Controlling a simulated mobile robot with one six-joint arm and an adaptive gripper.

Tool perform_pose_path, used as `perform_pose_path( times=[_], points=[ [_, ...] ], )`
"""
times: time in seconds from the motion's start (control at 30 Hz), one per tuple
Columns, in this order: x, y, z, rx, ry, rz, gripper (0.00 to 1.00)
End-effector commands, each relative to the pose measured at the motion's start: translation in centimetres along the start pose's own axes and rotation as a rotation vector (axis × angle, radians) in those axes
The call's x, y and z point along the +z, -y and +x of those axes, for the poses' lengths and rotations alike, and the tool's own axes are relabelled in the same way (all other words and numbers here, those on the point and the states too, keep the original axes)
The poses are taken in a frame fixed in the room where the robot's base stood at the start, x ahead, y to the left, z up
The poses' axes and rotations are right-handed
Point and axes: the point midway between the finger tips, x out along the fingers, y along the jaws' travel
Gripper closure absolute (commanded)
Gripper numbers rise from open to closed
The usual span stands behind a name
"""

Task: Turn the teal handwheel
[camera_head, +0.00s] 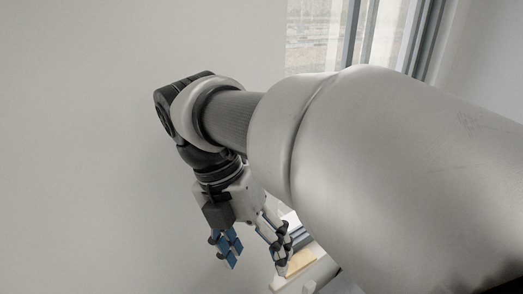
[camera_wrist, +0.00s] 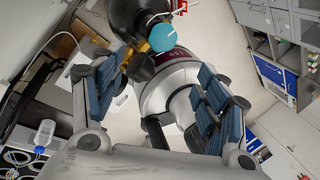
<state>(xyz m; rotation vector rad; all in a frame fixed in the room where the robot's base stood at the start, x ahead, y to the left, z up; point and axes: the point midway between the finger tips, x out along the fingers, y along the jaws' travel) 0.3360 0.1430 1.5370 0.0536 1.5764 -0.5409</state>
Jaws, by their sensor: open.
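In the head view my gripper (camera_head: 256,266) hangs pointing down beside a pale wall. No teal wheel shows in the head view, where my large arm covers the right side.
In the wrist view, grey cabinets with blue-fronted bins (camera_wrist: 273,76) stand at the right. A clear bottle (camera_wrist: 45,132) is at the lower left. Pale floor (camera_wrist: 245,75) shows between. In the head view a window (camera_head: 365,30) is behind my arm, and the wall (camera_head: 80,150) is bare.

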Motion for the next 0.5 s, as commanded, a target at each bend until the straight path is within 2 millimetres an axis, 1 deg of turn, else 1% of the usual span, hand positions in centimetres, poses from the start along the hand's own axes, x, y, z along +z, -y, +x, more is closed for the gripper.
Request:
perform_pose_path(
  times=[0.03,0.07,0.17,0.27,0.5],
  points=[
    [-0.1,-0.1,-0.5,-0.01,-0.002,-0.036,0.32],
    [-0.1,-0.2,-0.5,-0.013,-0.002,-0.051,0.32],
    [-0.1,-0.3,0.4,-0.018,-0.003,-0.069,0.32],
    [-0.1,-0.3,2.0,-0.017,-0.004,-0.068,0.32],
    [-0.1,-0.1,7.2,-0.018,-0.005,-0.066,0.32]
  ],
)
